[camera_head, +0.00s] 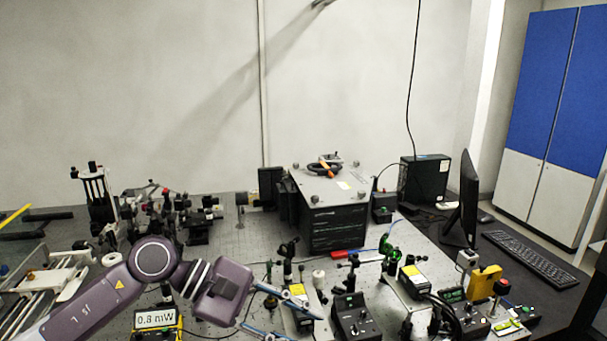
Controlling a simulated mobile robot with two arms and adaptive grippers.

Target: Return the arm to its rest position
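My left arm comes in from the lower left, purple with a dark wrist block. My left gripper (300,326) is over the front middle of the optical bench (262,240). Its two light blue and grey fingers stand apart, with nothing seen held between them. The lower finger runs to the bottom edge of the picture, so its tip is partly cut off. My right arm and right gripper are not in view.
Small optical mounts and control boxes (352,317) crowd the bench right of the gripper. A large black spectrometer box (335,227) stands behind. A monitor (463,203) and keyboard (530,258) are at right.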

